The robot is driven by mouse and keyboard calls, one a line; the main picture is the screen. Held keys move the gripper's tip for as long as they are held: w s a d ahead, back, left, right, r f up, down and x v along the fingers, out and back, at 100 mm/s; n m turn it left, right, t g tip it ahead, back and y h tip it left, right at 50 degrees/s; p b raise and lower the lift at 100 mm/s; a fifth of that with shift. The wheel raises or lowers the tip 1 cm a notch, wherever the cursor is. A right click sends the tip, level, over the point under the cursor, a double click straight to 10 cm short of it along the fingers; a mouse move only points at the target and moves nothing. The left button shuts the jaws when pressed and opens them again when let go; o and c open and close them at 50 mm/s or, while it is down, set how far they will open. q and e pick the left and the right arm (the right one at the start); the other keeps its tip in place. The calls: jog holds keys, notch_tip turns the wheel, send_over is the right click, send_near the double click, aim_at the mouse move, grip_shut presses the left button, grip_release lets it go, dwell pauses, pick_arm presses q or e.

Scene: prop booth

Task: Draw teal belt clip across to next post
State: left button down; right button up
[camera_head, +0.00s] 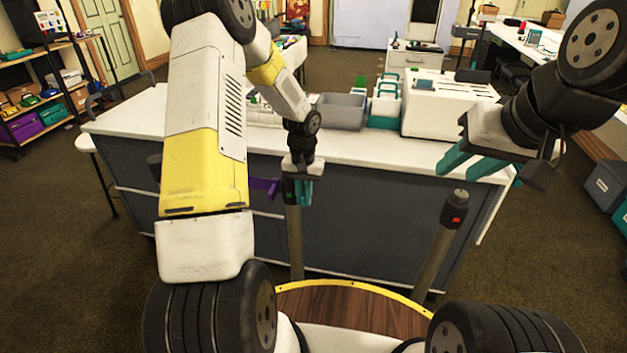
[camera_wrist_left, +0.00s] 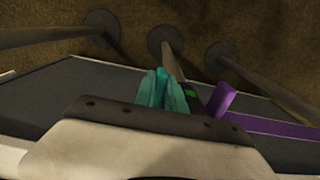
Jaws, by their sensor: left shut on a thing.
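My left gripper (camera_head: 302,190) has its teal fingers shut at the head of the middle post (camera_head: 294,240), which carries a green mark. In the left wrist view the fingers (camera_wrist_left: 162,92) are close together on a teal piece, apparently the belt clip; the fingers mostly hide it. A purple belt (camera_head: 265,186) runs from behind my left arm to the gripper; it also shows in the left wrist view (camera_wrist_left: 265,126). The right post (camera_head: 440,240) has a black head with a red mark. My right gripper (camera_head: 470,165) is open and empty, above the counter's right end.
A white-topped counter (camera_head: 370,150) with dark panels stands behind the posts. It bears a grey bin (camera_head: 342,112) and a white box (camera_head: 450,105). Another post head (camera_head: 154,162) is partly hidden by my left arm. The space between the middle and right posts looks clear.

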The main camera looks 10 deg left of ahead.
pick_arm(q)
jog(key=s+d, duration=0.1)
jog(key=d, duration=3.8)
jog(key=shift+s, duration=0.15)
jog(key=shift+r, duration=0.1)
jog(key=c, duration=1.7)
grip_release()
jog(key=shift+a, duration=0.1)
jog(key=shift+r, duration=3.85)
jog(key=shift+r, duration=0.1)
